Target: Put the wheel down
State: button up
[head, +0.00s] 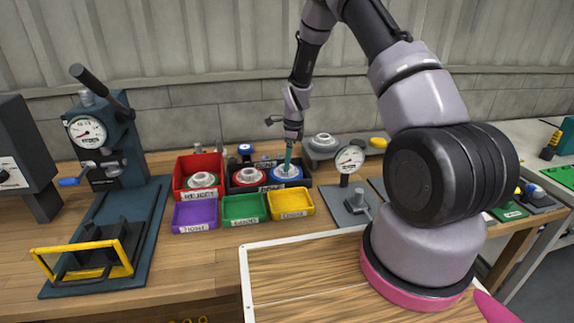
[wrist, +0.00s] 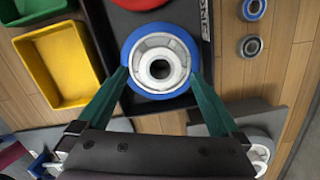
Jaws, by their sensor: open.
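The blue-rimmed wheel (wrist: 160,48) with a pale hub lies flat in the dark tray (wrist: 148,104); it also shows in the head view (head: 287,174). My gripper (wrist: 160,76) is open, with one green finger on each side of the wheel near its rim. I cannot tell whether the fingers touch the rim. In the head view my gripper (head: 288,164) reaches down into the right part of the dark tray (head: 268,188). A red-rimmed wheel (head: 246,177) lies in the same tray, to the left of the blue one.
A red bin (head: 184,181) holding a wheel stands left of the dark tray. Purple (head: 195,215), green (head: 244,208) and yellow (head: 290,203) bins sit in front. A dial gauge stand (head: 348,162) is close on the right. A press (head: 98,135) stands at left.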

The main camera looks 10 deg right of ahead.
notch_tip(320, 180, up, 10)
jog(key=d, duration=0.1)
notch_tip(320, 180, up, 12)
jog(key=n+t, duration=0.1)
jog(key=n, duration=0.2)
send_over(291, 168)
jog(key=s+d, duration=0.1)
jog(key=s, duration=0.2)
jog(key=s+d+r+n+t, duration=0.2)
jog(key=s+r+n, duration=0.3)
jog(key=s+r, duration=0.6)
jog(key=s+r+n+t, duration=0.2)
jog(key=s+r+n, duration=0.2)
jog(key=s, duration=0.5)
jog(key=s+d+r+n+t, duration=0.1)
jog(key=s+r+n, duration=0.4)
jog(key=s, duration=0.4)
jog(key=shift+s+d+r+t+y, duration=0.2)
jog(key=shift+r+t+y, duration=0.15)
jog(key=shift+r, duration=0.3)
